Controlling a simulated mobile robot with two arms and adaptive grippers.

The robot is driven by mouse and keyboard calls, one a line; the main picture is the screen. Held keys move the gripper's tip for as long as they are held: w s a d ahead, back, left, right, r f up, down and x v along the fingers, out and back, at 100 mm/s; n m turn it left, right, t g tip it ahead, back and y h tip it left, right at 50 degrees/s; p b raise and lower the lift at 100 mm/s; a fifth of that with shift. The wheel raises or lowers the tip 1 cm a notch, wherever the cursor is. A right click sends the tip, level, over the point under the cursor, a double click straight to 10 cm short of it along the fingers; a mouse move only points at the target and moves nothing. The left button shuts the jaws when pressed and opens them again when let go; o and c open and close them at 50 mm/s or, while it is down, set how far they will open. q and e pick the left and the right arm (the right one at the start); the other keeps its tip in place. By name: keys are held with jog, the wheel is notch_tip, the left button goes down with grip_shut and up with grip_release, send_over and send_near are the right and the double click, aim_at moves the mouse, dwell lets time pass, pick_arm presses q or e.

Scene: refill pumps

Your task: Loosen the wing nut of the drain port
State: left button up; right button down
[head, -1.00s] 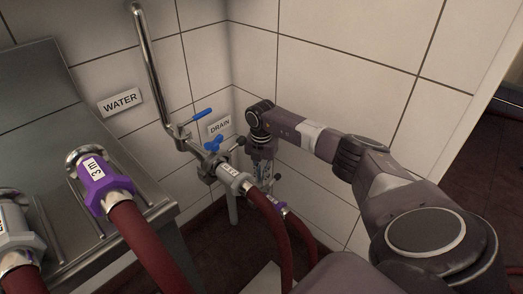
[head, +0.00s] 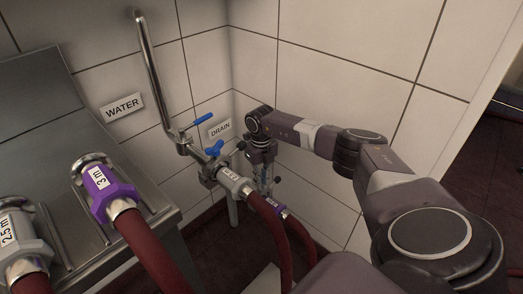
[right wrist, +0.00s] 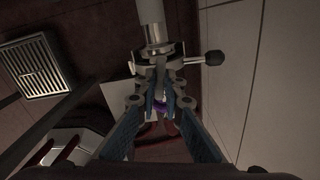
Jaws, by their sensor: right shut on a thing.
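My right gripper (head: 265,180) points down in the corner below the DRAIN sign (head: 219,128), partly hidden behind the hose fittings in the head view. In the right wrist view, my right gripper (right wrist: 160,98) has its fingers closed together just below a metal clamp (right wrist: 155,62) on a vertical pipe (right wrist: 151,14). They are shut on a small part there, which appears to be the wing nut; the fingers cover most of it. A rod with a black knob (right wrist: 214,57) sticks out to the right of the clamp. My left gripper is not in view.
A valve with a blue lever (head: 203,119) and blue handle (head: 214,149) sits beside a grey hose coupling (head: 234,182). Tiled walls (head: 330,50) close the corner. A floor grate (right wrist: 36,67) lies below.

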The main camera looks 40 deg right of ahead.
jog(key=n, duration=0.6)
jog(key=shift+n, duration=1.2)
jog(key=shift+n+b, duration=0.35)
jog(key=shift+n, duration=1.35)
jog(key=n, duration=0.2)
jog(key=shift+n+b, duration=0.3)
jog(key=shift+n, duration=0.1)
jog(key=n, duration=0.3)
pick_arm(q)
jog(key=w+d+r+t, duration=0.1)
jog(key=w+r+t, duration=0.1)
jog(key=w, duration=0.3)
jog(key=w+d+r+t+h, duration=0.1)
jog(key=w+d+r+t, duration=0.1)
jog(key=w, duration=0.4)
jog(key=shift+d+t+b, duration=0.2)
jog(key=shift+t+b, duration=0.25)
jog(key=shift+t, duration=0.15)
pick_arm(e)
jog(key=shift+n, duration=1.5)
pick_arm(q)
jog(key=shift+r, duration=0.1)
